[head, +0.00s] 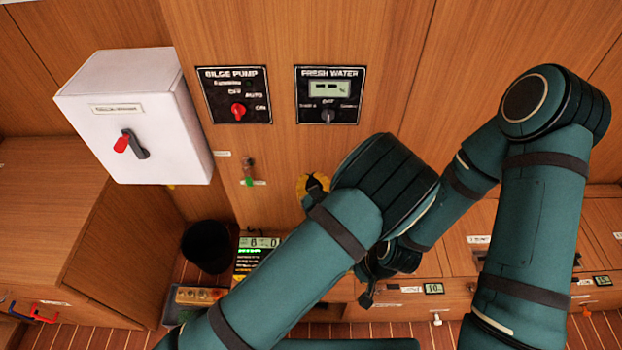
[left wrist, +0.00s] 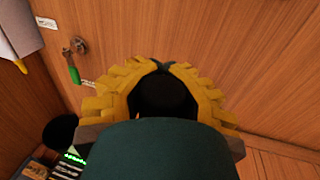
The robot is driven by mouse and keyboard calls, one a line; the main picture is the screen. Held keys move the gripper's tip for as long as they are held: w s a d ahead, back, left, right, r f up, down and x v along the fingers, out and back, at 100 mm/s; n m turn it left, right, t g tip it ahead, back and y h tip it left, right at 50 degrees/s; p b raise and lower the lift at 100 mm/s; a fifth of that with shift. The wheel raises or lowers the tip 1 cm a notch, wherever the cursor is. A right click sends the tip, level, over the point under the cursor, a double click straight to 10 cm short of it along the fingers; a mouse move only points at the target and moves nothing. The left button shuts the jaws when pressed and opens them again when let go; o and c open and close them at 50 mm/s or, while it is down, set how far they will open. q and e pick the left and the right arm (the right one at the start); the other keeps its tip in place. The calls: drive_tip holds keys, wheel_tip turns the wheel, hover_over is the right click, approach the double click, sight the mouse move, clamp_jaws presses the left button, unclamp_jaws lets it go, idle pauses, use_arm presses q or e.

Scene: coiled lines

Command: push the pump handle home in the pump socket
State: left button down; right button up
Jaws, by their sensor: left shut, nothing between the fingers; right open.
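My left gripper (head: 314,184) is at the wood wall panel, with its dark fingers shut; they also show in the left wrist view (left wrist: 161,66). I cannot make out the pump handle; my left gripper and arm hide the middle. My right gripper (head: 367,299) is open, low by the drawer fronts, partly behind my left arm.
A white box (head: 140,115) with a red-tipped lever sticks out at left. A bilge pump panel (head: 234,95) and a fresh water panel (head: 327,95) are above. A green-handled valve (head: 248,172) is left of my left gripper. A black bucket-like thing (head: 206,246) stands below.

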use_arm(q)
wheel_tip(320, 180, down, 6)
drive_tip(key=b, duration=0.4)
drive_tip(key=shift+f+b, duration=0.2)
drive_tip(key=shift+b, duration=0.1)
idle(1.8)
drive_tip(key=c, duration=0.5)
unclamp_jaws()
drive_tip(key=shift+c, duration=0.2)
drive_tip(key=shift+r+p, duration=2.75)
drive_tip(key=shift+r, duration=0.85)
